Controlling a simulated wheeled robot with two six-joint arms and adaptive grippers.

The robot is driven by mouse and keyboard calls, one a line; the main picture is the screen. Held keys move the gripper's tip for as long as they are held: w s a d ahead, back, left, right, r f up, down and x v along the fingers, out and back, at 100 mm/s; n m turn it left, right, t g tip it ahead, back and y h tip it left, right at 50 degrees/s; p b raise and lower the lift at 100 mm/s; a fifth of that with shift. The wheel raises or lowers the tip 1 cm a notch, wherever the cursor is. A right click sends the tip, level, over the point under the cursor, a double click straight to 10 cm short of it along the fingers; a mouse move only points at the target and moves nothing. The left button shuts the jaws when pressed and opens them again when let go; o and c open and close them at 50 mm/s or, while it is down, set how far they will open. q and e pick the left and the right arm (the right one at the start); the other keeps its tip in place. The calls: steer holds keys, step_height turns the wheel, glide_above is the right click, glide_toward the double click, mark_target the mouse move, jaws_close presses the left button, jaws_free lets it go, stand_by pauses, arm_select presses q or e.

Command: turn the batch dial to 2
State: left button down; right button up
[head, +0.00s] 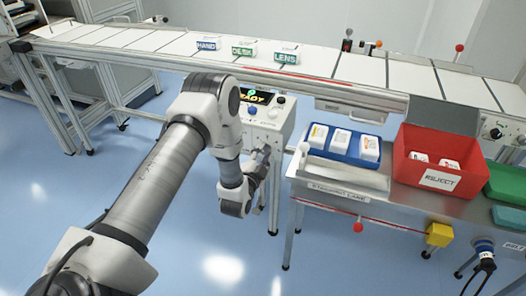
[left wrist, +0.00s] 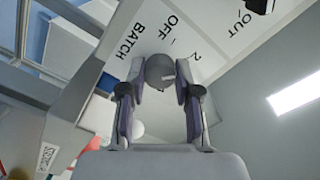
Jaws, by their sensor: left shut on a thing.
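The batch dial (left wrist: 160,67) is a dark grey round knob on a white panel, with a small light mark near its edge. The panel beside it reads BATCH, OFF and 2 (left wrist: 195,56). My left gripper (left wrist: 160,88) has one finger on each side of the dial and is shut on it. In the head view my left gripper (head: 261,158) is at the lower front of the white control box (head: 262,128), and it hides the dial. I cannot tell exactly which marking the dial points to. My right gripper is not in view.
The control box has a lit screen (head: 255,96) and a blue button (head: 252,110). To its right is a bench with a blue tray (head: 345,158) and a red reject bin (head: 438,181). A conveyor (head: 330,66) carrying several labelled boxes runs behind.

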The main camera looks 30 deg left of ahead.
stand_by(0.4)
arm_select(q)
steer(key=c, duration=0.8)
jaws_free()
steer(key=v, duration=0.7)
steer(key=shift+s, duration=0.25)
